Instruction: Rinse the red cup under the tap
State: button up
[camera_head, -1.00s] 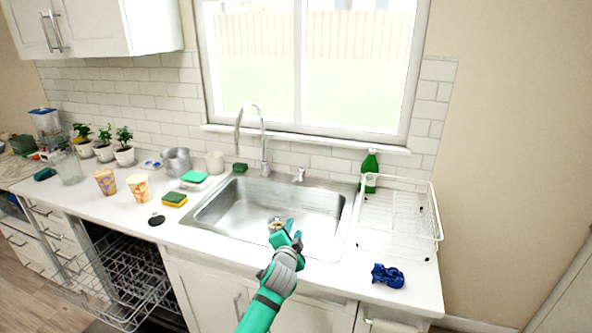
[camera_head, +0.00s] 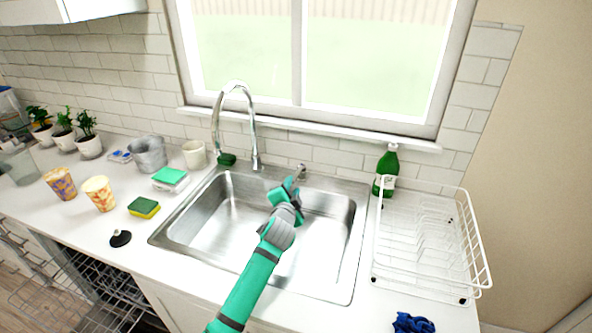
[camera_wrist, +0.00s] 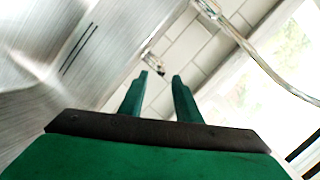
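I see no plainly red cup in either view. Two patterned paper cups, one orange and purple (camera_head: 61,184) and one cream and orange (camera_head: 99,193), stand on the counter at the left. The tap (camera_head: 256,145) is a tall chrome arch behind the steel sink (camera_head: 215,215). It also shows at upper right in the wrist view (camera_wrist: 262,62). My gripper (camera_head: 290,184) is over the sink, right of the tap. In the wrist view, the gripper's fingers (camera_wrist: 160,76) are apart with nothing between them. A small chrome fixture (camera_head: 301,172) is at the sink's back edge.
A white dish rack (camera_head: 425,240) and a green bottle (camera_head: 386,170) stand right of the sink. A sponge (camera_head: 144,208), metal pot (camera_head: 149,154), white cup (camera_head: 194,154) and potted plants (camera_head: 88,145) are on the left. A blue cloth (camera_head: 412,323) lies at the right front.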

aim_at(298, 174)
jog(key=x, duration=1)
jog(key=shift+w+a, duration=0.1)
jog(key=shift+w, duration=0.15)
jog(key=shift+c, duration=0.2)
grip_shut()
